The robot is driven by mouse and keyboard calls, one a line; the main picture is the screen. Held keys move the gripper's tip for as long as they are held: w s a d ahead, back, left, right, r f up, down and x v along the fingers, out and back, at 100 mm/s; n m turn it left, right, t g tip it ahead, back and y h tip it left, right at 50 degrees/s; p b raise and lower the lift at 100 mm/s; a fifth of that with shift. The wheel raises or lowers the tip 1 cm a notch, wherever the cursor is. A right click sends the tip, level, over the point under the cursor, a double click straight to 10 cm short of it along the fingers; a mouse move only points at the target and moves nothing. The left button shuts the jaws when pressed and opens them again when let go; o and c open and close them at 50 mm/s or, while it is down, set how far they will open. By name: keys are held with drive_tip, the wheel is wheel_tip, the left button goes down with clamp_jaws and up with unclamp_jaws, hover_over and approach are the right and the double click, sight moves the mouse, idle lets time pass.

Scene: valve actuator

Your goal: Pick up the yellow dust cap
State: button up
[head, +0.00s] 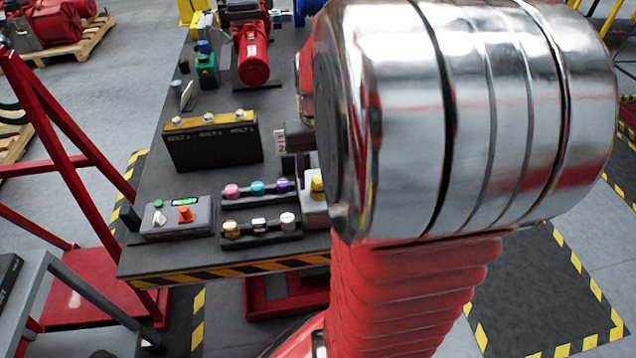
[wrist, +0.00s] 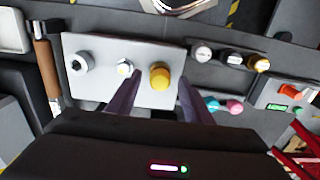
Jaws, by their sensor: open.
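The yellow dust cap (wrist: 160,77) is a short round cap on a light grey panel (wrist: 98,98) in the wrist view. A white fitting with a yellowish rim (wrist: 124,68) and a grey ring-shaped fitting (wrist: 79,64) sit to its left on the panel. My gripper (wrist: 158,88) is open, with its two dark fingers reaching toward the cap, one to either side in the picture. I cannot tell how far the fingertips are above it.
A rack of several knobs (wrist: 232,58) lies right of the panel, with pink and teal caps (wrist: 226,104) nearby. A control box (head: 178,217) stands at the bench's front left. A black box (head: 212,147) and a red motor (head: 252,55) stand farther back.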

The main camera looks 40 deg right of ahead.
sight(318, 179)
clamp_jaws()
idle(0.5)
drive_tip(key=shift+r, duration=0.15)
wheel_tip(318, 179, up, 10)
idle(0.5)
idle(0.4)
